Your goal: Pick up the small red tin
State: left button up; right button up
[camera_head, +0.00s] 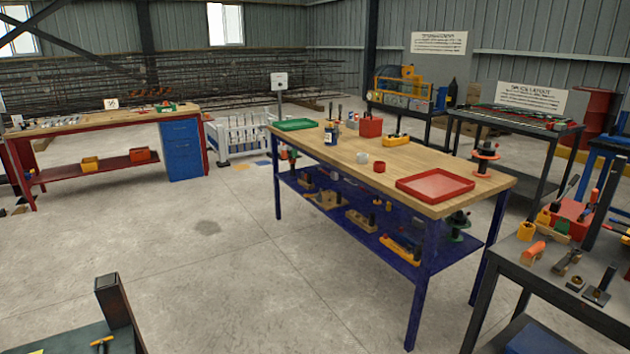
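A small red tin (379,167) stands on the wooden top of the blue-legged workbench (400,158) in the middle of the head view. It is a short, round tin, behind and left of a red tray (435,185). A small pale tin (362,157) stands just left of it, close by. Neither of my grippers is in view, and nothing is touching the red tin.
The bench also holds a green tray (295,125), a dark blue can (331,133), a red box (371,126) and a yellow tool (395,139). A grey table with tools (560,285) stands at right. Open concrete floor (210,260) lies left of the bench.

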aim_at(379, 167)
jog(key=i, duration=2.05)
